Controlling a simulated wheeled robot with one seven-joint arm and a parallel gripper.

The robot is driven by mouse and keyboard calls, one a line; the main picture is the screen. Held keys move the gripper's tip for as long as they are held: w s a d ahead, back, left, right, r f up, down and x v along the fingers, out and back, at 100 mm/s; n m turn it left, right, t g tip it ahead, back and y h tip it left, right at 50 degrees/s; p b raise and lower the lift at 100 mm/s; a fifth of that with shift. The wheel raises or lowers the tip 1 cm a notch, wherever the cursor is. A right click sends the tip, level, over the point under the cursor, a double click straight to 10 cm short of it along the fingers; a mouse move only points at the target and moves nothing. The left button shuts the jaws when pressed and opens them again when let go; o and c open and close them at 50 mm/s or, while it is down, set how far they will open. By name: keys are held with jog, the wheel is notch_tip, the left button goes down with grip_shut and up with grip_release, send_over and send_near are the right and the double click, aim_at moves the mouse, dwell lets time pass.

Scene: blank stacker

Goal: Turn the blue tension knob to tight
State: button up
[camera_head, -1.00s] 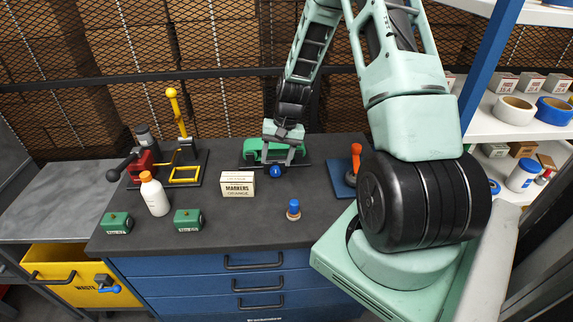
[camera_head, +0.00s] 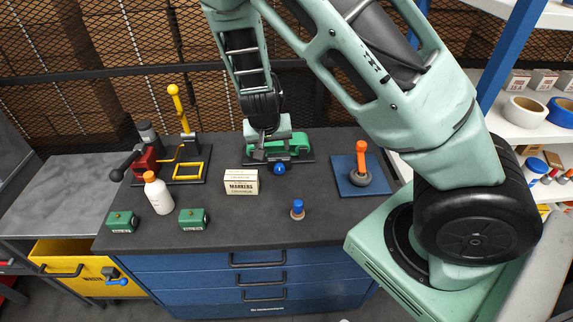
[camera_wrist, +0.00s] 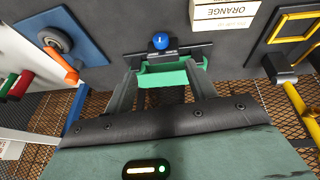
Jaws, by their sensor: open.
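The blue knob (camera_head: 279,169) sits at the front of a green device (camera_head: 290,146) on a black base at the back of the bench. In the wrist view the blue knob (camera_wrist: 160,41) stands on the black labelled base, beyond the fingertips. My gripper (camera_head: 266,152) is over the left part of the green device. In the wrist view my gripper (camera_wrist: 162,73) is open, with its two fingers apart and the green body (camera_wrist: 168,75) showing between them. The fingers are apart from the knob. The label wording is too small to read.
An orange lever (camera_head: 361,160) on a blue plate is to the right. A white bottle (camera_head: 158,196), green blocks (camera_head: 193,219) and a red-and-yellow device (camera_head: 187,171) are to the left.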

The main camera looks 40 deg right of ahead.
aim_at(279, 168)
jog(key=p+x, duration=0.2)
jog(key=x, duration=1.5)
jog(key=shift+w, duration=0.1)
jog(key=shift+c, duration=0.4)
jog(key=shift+f, duration=0.1)
jog(key=c, duration=0.9)
